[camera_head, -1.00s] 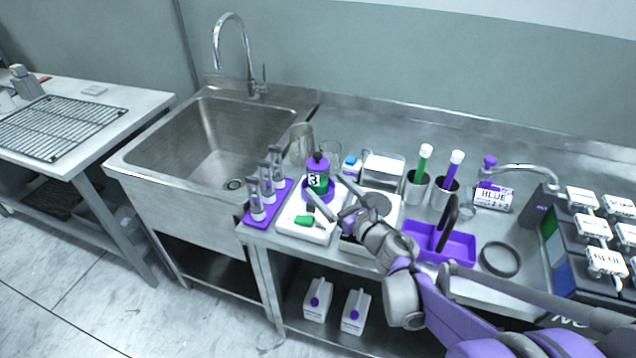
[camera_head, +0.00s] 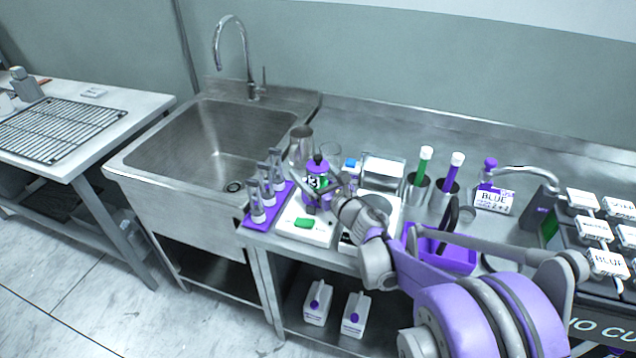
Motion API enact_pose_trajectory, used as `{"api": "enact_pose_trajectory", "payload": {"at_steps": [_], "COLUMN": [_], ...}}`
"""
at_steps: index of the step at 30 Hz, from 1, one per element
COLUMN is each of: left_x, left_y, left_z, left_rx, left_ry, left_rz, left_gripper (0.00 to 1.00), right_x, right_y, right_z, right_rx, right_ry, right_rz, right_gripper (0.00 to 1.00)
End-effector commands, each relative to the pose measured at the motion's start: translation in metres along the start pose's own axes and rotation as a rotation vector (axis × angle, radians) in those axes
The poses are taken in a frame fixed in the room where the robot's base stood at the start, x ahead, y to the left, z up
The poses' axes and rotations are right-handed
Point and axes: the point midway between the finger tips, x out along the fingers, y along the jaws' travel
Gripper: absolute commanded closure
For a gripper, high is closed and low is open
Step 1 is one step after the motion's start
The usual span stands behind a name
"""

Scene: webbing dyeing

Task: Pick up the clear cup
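The clear cup (camera_head: 331,151) looks like a see-through beaker and stands at the back of the counter, just right of a grey metal cup (camera_head: 301,143). Its lower part is hidden by the purple-capped bottle (camera_head: 317,170) marked 3. My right gripper (camera_head: 318,187) is in front of that bottle, with its fingers spread and pointing left across it. Whether a finger touches the bottle I cannot tell. The gripper is in front of the clear cup and apart from it. My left gripper is not in view.
A purple rack of tubes (camera_head: 254,223) stands left by the sink (camera_head: 180,177). A small blue-capped bottle (camera_head: 351,171) and metal box (camera_head: 384,168) stand right of the cup. Two dye tubes stand farther right.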

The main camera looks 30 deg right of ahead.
Motion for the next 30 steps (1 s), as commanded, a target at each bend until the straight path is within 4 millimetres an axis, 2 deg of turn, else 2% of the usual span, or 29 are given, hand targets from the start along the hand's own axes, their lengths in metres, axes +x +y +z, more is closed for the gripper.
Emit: {"api": "enact_pose_trajectory", "payload": {"at_steps": [1,2,15,23,26,30], "left_x": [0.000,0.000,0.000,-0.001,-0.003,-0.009], "left_y": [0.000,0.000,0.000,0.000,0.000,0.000], "left_z": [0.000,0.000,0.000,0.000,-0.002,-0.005], "left_rx": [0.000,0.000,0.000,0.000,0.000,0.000], "left_ry": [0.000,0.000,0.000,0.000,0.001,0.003], "left_rz": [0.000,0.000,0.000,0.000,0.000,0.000], "left_gripper": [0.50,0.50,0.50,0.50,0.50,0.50], "right_x": [0.000,0.000,0.000,0.000,-0.001,-0.001], "right_y": [0.000,0.000,0.000,0.000,0.000,0.000], "right_z": [0.000,0.000,0.000,0.003,0.014,0.042], "right_rx": [0.000,0.000,0.000,0.001,0.001,0.001], "right_ry": [0.000,0.000,0.000,0.000,-0.001,-0.001], "right_rz": [0.000,0.000,0.000,0.000,0.000,0.000], "right_gripper": [0.14,0.20,0.99,0.99,0.99,0.99]}}
